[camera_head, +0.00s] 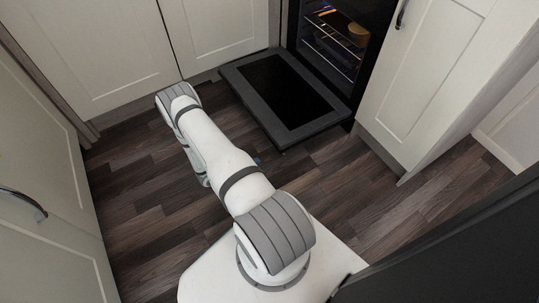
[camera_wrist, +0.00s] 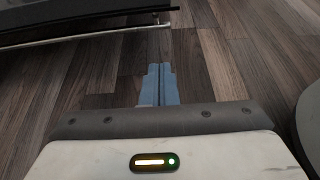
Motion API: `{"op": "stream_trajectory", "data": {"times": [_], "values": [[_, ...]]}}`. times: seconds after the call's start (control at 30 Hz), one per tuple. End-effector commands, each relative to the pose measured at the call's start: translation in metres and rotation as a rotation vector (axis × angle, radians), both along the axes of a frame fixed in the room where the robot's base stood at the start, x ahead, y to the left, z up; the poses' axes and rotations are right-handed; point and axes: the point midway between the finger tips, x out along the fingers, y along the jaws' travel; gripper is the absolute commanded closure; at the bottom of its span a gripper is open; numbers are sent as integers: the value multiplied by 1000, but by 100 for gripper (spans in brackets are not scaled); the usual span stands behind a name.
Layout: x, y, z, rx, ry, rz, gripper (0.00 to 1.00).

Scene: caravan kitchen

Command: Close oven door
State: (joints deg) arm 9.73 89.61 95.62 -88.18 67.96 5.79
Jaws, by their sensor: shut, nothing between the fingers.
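The oven door (camera_head: 236,76) is swung fully down and lies about level above the floor, its dark glass panel facing up, in the head view. The oven (camera_head: 341,42) behind it is open, with wire racks and a lit inside. In the wrist view the door's edge (camera_wrist: 75,18) and its long bar handle (camera_wrist: 95,40) cross the top left. My gripper (camera_wrist: 159,70) is shut and empty, low over the wood floor, with the door and handle beyond its fingertips and apart from them. In the head view my arm hides most of the gripper.
A yellowish item (camera_head: 358,32) sits inside the oven. Cream cabinets stand to the left (camera_head: 90,50) and right (camera_head: 430,75) of the oven. The wood floor (camera_head: 140,190) around my arm is clear. A dark panel (camera_head: 450,245) fills the lower right.

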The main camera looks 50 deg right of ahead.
Motion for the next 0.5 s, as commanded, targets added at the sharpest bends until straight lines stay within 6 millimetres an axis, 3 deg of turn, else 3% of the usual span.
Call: {"op": "stream_trajectory", "data": {"times": [0.17,0.5], "values": [[-6,-18,-12,0,4,-1,100],[-22,-83,-40,0,2,-2,100]]}}
